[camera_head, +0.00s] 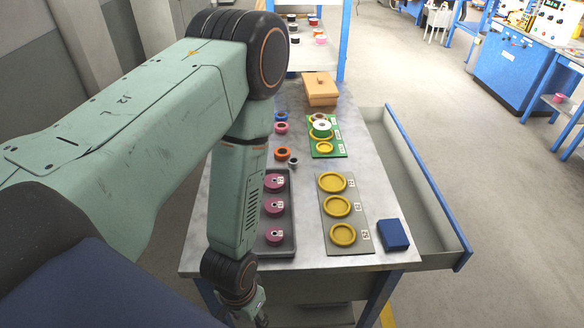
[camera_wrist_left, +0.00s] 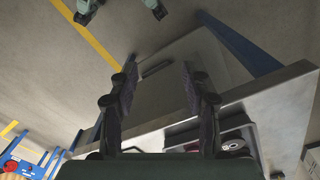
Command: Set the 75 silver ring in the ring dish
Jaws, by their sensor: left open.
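A small grey, silver-looking ring (camera_head: 293,162) sits on the table behind the dark tray; its number is too small to read. Three yellow round dishes stand in a row on a grey board: far (camera_head: 332,182), middle (camera_head: 337,206) and near (camera_head: 343,235). Each has a small label beside it that I cannot read, so I cannot tell which is the ring dish. My left gripper (camera_head: 247,308) hangs off the near table edge, away from these. In the left wrist view its fingers (camera_wrist_left: 158,75) are apart with nothing between them. My right gripper is not in view.
A dark tray (camera_head: 289,246) holds three magenta pulleys (camera_head: 274,205). Orange, pink and blue spools (camera_head: 282,154) stand behind it. A green board (camera_head: 335,150), tan box (camera_head: 320,90) and blue block (camera_head: 393,235) share the table. An open drawer (camera_head: 425,195) juts out right.

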